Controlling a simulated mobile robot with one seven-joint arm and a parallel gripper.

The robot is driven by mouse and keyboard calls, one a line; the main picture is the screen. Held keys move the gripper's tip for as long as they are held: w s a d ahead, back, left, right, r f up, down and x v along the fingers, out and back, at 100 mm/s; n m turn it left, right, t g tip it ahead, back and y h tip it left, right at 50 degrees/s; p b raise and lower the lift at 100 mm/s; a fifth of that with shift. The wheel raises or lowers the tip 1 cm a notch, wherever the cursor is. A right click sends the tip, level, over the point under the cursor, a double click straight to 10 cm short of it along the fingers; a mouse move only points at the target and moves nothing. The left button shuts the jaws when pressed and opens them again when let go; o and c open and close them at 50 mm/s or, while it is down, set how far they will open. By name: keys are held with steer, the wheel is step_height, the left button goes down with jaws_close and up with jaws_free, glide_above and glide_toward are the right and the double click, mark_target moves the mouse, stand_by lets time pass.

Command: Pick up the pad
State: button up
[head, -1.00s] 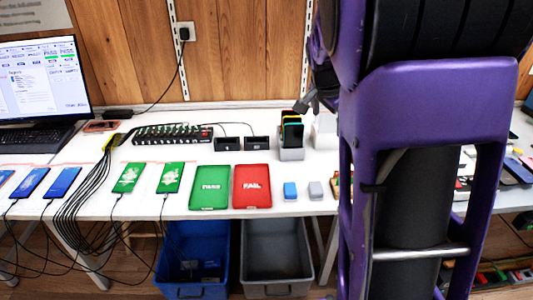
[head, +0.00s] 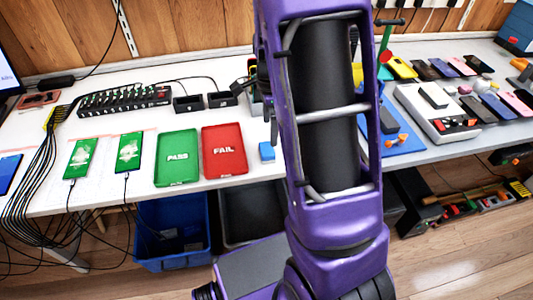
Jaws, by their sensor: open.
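A small blue block-like pad (head: 267,152) lies on the white table, just right of the red FAIL tray (head: 224,150). My own purple arm stands close to its right and hides the table beyond. A similar small grey block, seen earlier right of the blue one, is now hidden behind the arm. Only a dark part of my gripper (head: 240,89) shows at the arm's left edge, above the table near the phone stand. It is well behind the blue pad and apart from it. Its fingers are small and partly hidden, and nothing shows held in them.
The green PASS tray (head: 177,157) lies left of the red tray. Two black docks (head: 188,104) and a charging hub (head: 125,100) stand behind. Cabled green-screen phones (head: 79,158) are at left. A blue mat (head: 404,146) and several phones lie at right. A blue bin (head: 172,232) stands below.

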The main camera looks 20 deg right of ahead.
glide_above(267, 148)
steer(key=f, duration=0.4)
steer(key=shift+s+d+f+b, duration=0.25)
steer(key=shift+s+d+b, duration=0.05)
steer(key=f, duration=0.1)
steer(key=f+b, duration=0.1)
steer(key=f, duration=0.3)
steer(key=shift+w+a+f, duration=0.1)
steer(key=shift+w+a, duration=0.2)
steer(key=c, duration=1.2)
step_height(267, 148, up, 10)
steer(key=shift+r+p, duration=0.1)
steer(key=shift+p, duration=0.9)
